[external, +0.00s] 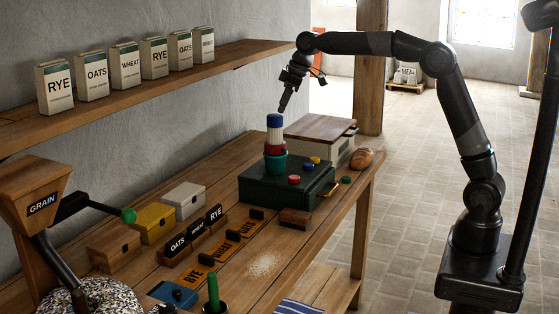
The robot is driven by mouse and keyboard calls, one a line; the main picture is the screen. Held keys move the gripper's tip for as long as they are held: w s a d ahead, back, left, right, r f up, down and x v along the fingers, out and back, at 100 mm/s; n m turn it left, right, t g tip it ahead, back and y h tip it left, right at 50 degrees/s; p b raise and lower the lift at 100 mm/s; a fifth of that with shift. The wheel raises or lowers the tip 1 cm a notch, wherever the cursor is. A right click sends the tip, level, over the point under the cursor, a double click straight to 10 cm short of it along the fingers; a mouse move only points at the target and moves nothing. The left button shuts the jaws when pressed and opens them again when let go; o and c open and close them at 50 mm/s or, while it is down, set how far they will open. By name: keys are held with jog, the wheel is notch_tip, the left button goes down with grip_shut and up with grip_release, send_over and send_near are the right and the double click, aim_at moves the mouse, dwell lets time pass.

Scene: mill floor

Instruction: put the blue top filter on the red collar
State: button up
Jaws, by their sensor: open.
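A small upright stack stands on the dark green case (262,190). Its blue top filter (274,120) is uppermost, with a pale band under it. The red collar (274,147) is below that, above a teal cup (275,163). The blue part appears in line with the red part; I cannot tell how firmly they are seated. My gripper (284,104) is open and empty, pointing down just above and slightly right of the blue top, apparently apart from it.
A cream box with a wooden lid (322,138) stands close behind the stack. Small discs, one red (294,179), lie on the case. A bread roll (362,159) is to the right. Signs and small boxes fill the left bench. A shelf with grain packets (124,63) hangs on the wall.

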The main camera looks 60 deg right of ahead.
jog(key=shift+v, duration=1.35)
jog(key=s+m+t+h, duration=0.1)
jog(key=s+m, duration=0.1)
jog(key=s, duration=2.1)
jog(key=s+f+m, duration=0.1)
jog(key=s+f, duration=0.4)
jog(key=s, duration=0.4)
jog(key=s+f+m, duration=0.1)
jog(key=s+f, duration=0.4)
jog(key=s, duration=0.4)
jog(key=shift+s+d+t+h, duration=0.2)
jog(key=shift+s+t+h, duration=0.1)
jog(key=shift+o, duration=0.4)
